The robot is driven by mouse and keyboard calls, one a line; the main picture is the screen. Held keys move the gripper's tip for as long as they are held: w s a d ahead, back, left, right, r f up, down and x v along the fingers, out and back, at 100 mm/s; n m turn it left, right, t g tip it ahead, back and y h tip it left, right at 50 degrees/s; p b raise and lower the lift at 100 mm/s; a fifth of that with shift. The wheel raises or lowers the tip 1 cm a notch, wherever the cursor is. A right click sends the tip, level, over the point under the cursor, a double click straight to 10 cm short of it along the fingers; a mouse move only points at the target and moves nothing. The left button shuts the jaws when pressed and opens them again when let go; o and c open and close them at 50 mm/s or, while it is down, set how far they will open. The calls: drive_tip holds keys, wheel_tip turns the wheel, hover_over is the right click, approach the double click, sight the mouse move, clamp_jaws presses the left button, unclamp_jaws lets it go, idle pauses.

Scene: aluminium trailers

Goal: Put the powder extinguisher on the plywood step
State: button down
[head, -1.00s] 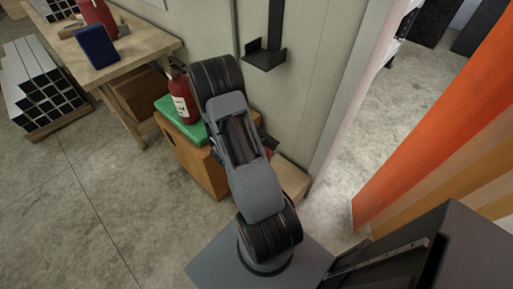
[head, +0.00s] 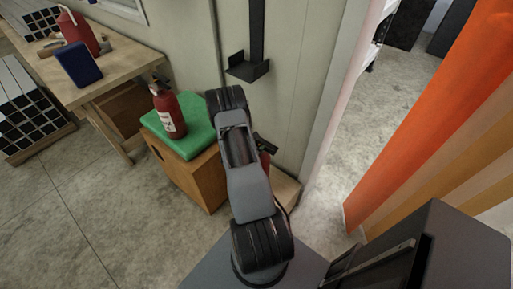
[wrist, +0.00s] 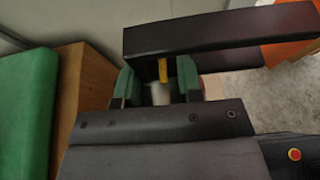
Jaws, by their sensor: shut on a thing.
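A red extinguisher body (head: 265,160) shows in part beside my arm in the head view, mostly hidden by the arm. My gripper (wrist: 157,88) is shut on its top, with a black lever (wrist: 220,36) and a yellow pin (wrist: 163,70) showing in the wrist view. The low pale plywood step (head: 287,190) lies by the wall, partly behind my arm and the held extinguisher. I cannot tell whether the extinguisher touches it. A second red extinguisher (head: 169,113) with a white label stands on a green pad. I cannot read either label.
The green pad (head: 196,138) tops a wooden box (head: 200,178) left of the step. A workbench (head: 118,72) with a blue object (head: 78,64) and red can (head: 76,30) stands at left. A black bracket (head: 248,68) hangs on the wall. Orange strips (head: 430,120) hang at right.

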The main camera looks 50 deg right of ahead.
sight(265, 158)
drive_tip(key=shift+w+d+f, duration=0.1)
drive_tip(key=shift+d+f, duration=0.2)
drive_tip(key=shift+d, duration=0.1)
drive_tip(key=shift+f, duration=1.2)
drive_tip(key=c, duration=1.2)
unclamp_jaws()
drive_tip(key=shift+a+f, duration=0.15)
drive_tip(key=shift+f, duration=0.3)
drive_tip(key=o, duration=0.4)
drive_tip(key=shift+r, duration=0.1)
